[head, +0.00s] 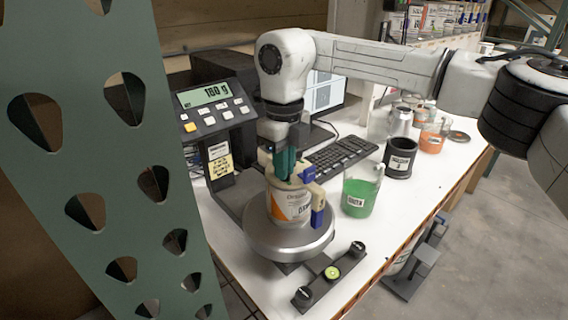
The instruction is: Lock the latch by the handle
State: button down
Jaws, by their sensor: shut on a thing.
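No latch or latch handle can be made out in the head view. My gripper (291,208) reaches down from above over the scale at the left of the table. Its cream and blue fingers are shut on a white and orange labelled can (288,207). One finger lies along the can's right side; the other is mostly hidden behind the can. The can stands upright, on or just above the round metal pan (262,241) of the scale; the exact contact cannot be told.
A scale display (212,94) reads about 180 g. A green-filled beaker (358,194), a dark cup (399,160) and an orange-filled beaker (432,137) stand to the right. A keyboard (340,150) lies behind. A perforated green upright (110,190) blocks the left foreground.

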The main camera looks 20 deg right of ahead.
jog(key=c, duration=1.2)
grip_release()
notch_tip(320, 180, up, 11)
jog(key=shift+f+b, duration=0.1)
jog(key=shift+b, duration=0.85)
